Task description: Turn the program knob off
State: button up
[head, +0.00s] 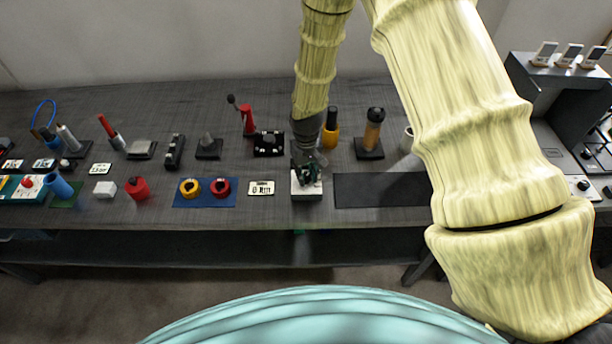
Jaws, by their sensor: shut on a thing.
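My gripper (308,172) points down over a small white box (306,194) near the front edge of the table. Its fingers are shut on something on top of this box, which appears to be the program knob. The fingers hide the knob, so its shape and the way it points cannot be told. A small white label card (261,188) with dark writing lies just left of the box.
A blue mat (205,203) with a yellow ring and a red ring lies further left. A dark, empty mat (380,190) lies to the right. My pale arm covers the right side.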

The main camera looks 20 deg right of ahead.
aim_at(307, 175)
jog(key=n+b, duration=0.1)
jog(key=n, duration=0.2)
jog(key=shift+n, duration=2.1)
jog(key=o, duration=1.1)
jog(key=shift+c, duration=0.2)
notch_tip(307, 175, up, 12)
